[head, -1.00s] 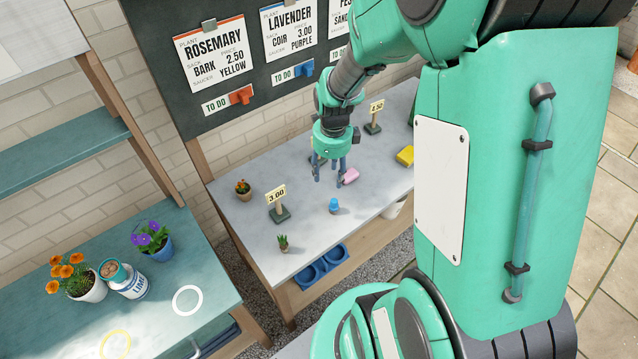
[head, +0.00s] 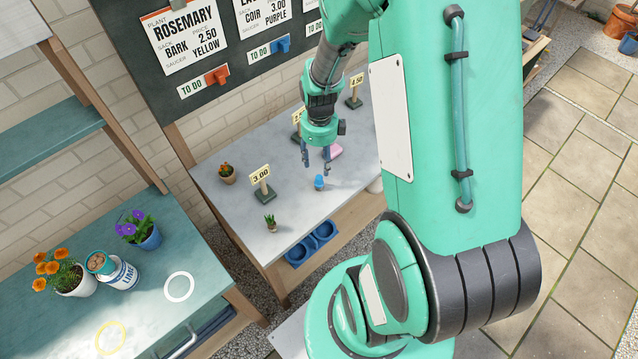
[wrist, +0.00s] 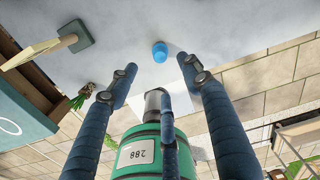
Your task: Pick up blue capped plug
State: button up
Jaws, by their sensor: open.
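The blue capped plug (head: 319,183) stands on the grey worktop near its front edge, and its blue cap also shows in the wrist view (wrist: 160,51). My gripper (head: 316,166) is just above and beside the plug, with its fingers pointing down. In the wrist view my gripper (wrist: 158,72) has its fingers spread with nothing between them. The plug lies beyond the fingertips, apart from them.
A 3.00 price stand (head: 263,185) and a small cactus (head: 270,222) stand left of the plug. A pink item (head: 335,151) lies close behind my fingers. A terracotta potted plant (head: 227,173) is farther left. Blue bowls (head: 312,241) sit below the worktop edge.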

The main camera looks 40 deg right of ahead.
aim_at(319, 177)
jog(key=shift+f+b, duration=0.5)
jog(key=shift+f, duration=2.5)
jog(key=shift+f, duration=0.15)
jog(key=shift+w+d+f+b, duration=0.1)
jog(key=shift+f+b, duration=0.6)
jog(key=shift+f, duration=1.8)
jog(key=c, duration=1.1)
